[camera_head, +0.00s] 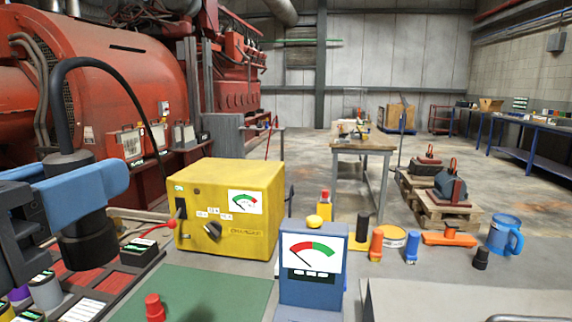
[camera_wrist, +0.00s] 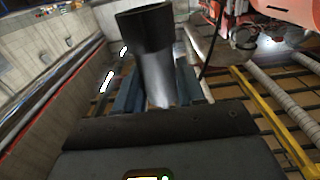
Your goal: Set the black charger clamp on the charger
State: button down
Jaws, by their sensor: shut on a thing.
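The black charger clamp (camera_head: 86,245) is at the left of the head view, held upright between the blue fingers of my gripper (camera_head: 88,195). It also shows in the wrist view, its black end (camera_wrist: 146,28) above a pale grey shaft between the fingers. A black cable arcs up from the clamp and down toward the charger. The charger (camera_head: 262,203) is a yellow box with a gauge, a switch and a dark knob on its front, standing on the bench. My gripper is to the left of the charger, apart from it. The charger's far side is hidden.
A blue meter box (camera_head: 311,292) stands right of the charger. A green mat (camera_head: 215,291) with a red-topped item (camera_head: 154,307) lies in front. Dark boxes (camera_head: 141,252) stand below the clamp. Several small bottles and a blue mug (camera_head: 503,236) stand at the right.

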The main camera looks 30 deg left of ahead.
aim_at(248, 174)
jog(key=i+j, duration=0.2)
jog(key=i, duration=0.25)
jog(key=i+j, duration=0.25)
jog(key=i, duration=0.25)
jog(key=i+j, duration=0.2)
jog(key=i, duration=0.25)
